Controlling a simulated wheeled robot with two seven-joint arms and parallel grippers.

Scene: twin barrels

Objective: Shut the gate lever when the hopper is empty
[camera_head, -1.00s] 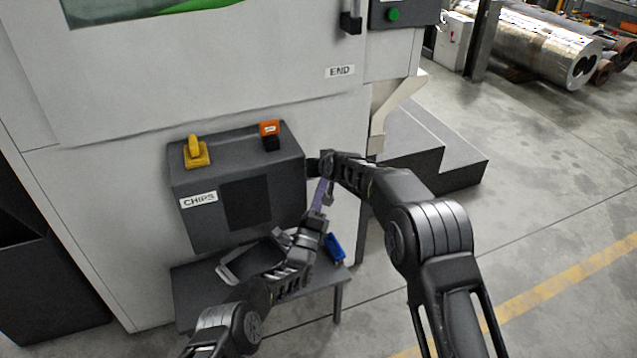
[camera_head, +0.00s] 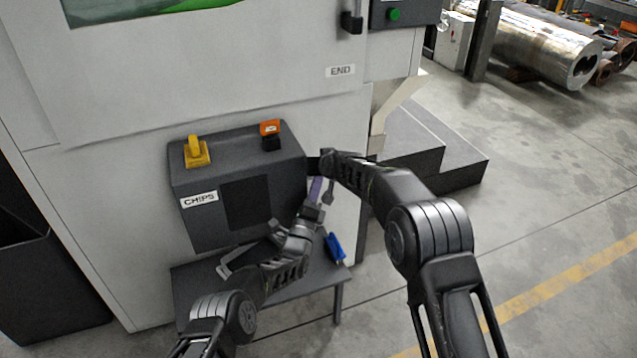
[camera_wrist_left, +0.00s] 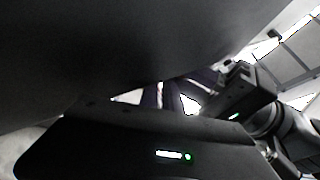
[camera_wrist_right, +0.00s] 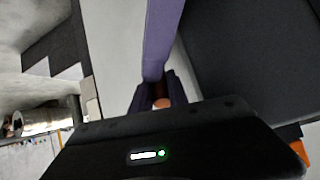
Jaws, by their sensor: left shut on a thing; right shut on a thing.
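The dark box labelled CHIPS (camera_head: 184,228) stands against the grey machine. On its top are a yellow handle (camera_head: 197,152) and an orange-topped block (camera_head: 270,130); I cannot see inside the box. A purple bar (camera_head: 316,189) is beside its right side and also shows in the right wrist view (camera_wrist_right: 162,35). My right gripper (camera_head: 318,164), near the box's upper right edge, is shut on the bar, with a small orange thing between its fingers. My left gripper (camera_head: 314,206), just below, is shut at the bar's lower part; its fingertips are largely hidden.
A dark low table (camera_head: 200,290) under the box carries a grey-rimmed tray (camera_head: 235,262), partly hidden by my left arm. A blue object (camera_head: 334,247) is at the table's right edge.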

